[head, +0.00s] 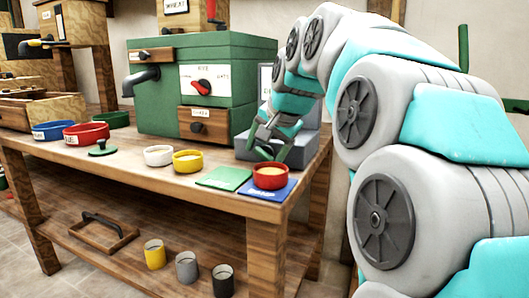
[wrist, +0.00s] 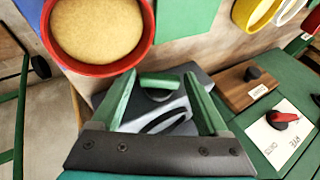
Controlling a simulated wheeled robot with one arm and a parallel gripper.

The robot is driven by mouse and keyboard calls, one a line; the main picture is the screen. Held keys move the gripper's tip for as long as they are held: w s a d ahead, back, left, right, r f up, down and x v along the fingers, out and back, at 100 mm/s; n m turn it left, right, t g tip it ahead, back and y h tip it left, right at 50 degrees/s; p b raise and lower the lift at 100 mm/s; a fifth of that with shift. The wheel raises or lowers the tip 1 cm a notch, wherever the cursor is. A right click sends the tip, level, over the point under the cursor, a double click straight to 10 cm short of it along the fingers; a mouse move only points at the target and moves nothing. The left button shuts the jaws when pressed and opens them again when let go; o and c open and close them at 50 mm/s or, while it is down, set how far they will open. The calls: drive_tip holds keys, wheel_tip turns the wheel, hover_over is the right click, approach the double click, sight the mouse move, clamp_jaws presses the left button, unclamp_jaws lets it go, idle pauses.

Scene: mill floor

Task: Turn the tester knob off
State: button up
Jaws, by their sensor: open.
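The tester is a grey box (head: 302,150) at the right end of the table, beside the green mill. In the wrist view the tester (wrist: 190,88) lies beyond my fingers, with a green bar-shaped knob (wrist: 160,85) on a dark round base and a pale oval dial nearer me. My gripper (head: 272,150) is at the front of the tester. In the wrist view my gripper (wrist: 159,76) is open, with one green finger on each side of the knob. I cannot tell whether either finger touches it. In the head view my gripper hides the knob.
A red bowl of meal (head: 271,177) stands on a blue mat (head: 258,193), close to my gripper. A green mat (head: 223,179), a yellow bowl (head: 187,160) and a white bowl (head: 158,155) stand to its left. The green mill (head: 165,107) has a red switch (head: 201,87).

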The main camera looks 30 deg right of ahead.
drive_tip(key=c, duration=1.1)
drive_tip(key=shift+r, duration=0.15)
drive_tip(key=g+p, duration=0.1)
drive_tip(key=h+p, duration=0.1)
drive_tip(key=p, duration=0.1)
drive_tip(key=shift+w+a+r+g, duration=0.1)
drive_tip(key=shift+w+r+g, duration=0.1)
drive_tip(key=shift+g, duration=0.2)
drive_tip(key=shift+w+a+n+g+h+p, duration=0.15)
drive_tip(key=shift+n+g+h+p, duration=0.35)
drive_tip(key=shift+g+h+p, duration=0.45)
drive_tip(key=shift+f+g+h+p, duration=0.1)
drive_tip(key=shift+g+h+p, duration=0.2)
drive_tip(key=shift+p, duration=0.35)
